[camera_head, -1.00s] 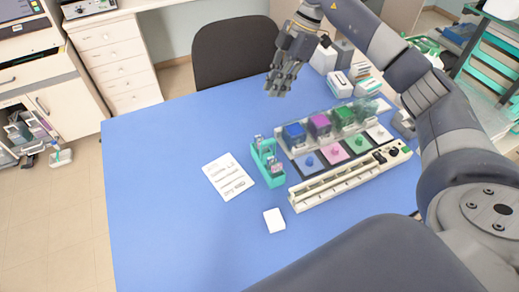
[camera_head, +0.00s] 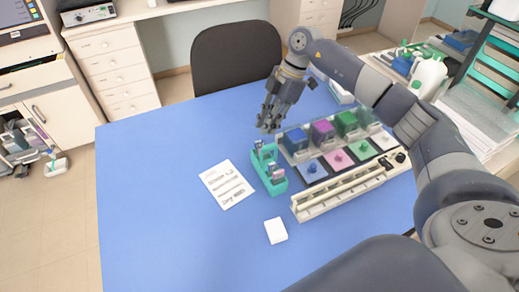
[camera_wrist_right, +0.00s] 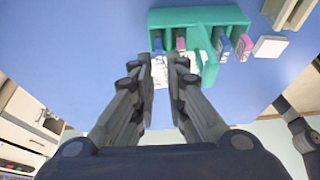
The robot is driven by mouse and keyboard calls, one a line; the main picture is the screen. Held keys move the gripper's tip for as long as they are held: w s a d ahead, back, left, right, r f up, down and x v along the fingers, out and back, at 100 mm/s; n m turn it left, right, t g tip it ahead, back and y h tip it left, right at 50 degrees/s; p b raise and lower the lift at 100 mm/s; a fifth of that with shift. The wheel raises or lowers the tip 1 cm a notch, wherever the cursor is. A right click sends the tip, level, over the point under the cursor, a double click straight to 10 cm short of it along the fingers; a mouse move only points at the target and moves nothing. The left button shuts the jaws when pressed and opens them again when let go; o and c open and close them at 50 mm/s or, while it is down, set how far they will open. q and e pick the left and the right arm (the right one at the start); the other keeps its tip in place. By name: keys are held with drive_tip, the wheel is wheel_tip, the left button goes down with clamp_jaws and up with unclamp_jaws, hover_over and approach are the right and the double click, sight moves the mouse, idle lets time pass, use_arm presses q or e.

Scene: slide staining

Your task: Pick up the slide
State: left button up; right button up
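A teal slide rack (camera_head: 270,176) stands on the blue table, with small slides (camera_head: 258,146) upright in it. In the right wrist view the teal rack (camera_wrist_right: 200,17) lies ahead of the fingers, and slides with blue and pink ends (camera_wrist_right: 181,43) show in it. My right gripper (camera_head: 266,128) is just behind the rack, pointing down, apart from it. In the wrist view my right gripper (camera_wrist_right: 161,62) has its fingers apart, with a gap between the tips and nothing clearly held. The left gripper does not show.
A staining station (camera_head: 345,185) with blue, purple and green jars stands right of the rack. A printed card (camera_head: 227,184) lies left of it and a white square (camera_head: 276,231) in front. The left of the table is clear. A black chair (camera_head: 237,55) stands behind.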

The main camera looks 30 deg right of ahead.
sight(260, 141)
drive_tip(key=p+x, duration=0.1)
drive_tip(key=x, duration=0.2)
drive_tip(key=shift+a+f+p, duration=0.1)
drive_tip(key=shift+f+p, duration=0.2)
drive_tip(key=shift+p, duration=0.1)
drive_tip(key=shift+w+a+f, duration=0.1)
drive_tip(key=shift+a+f, duration=0.1)
drive_tip(key=shift+f, duration=0.4)
clamp_jaws()
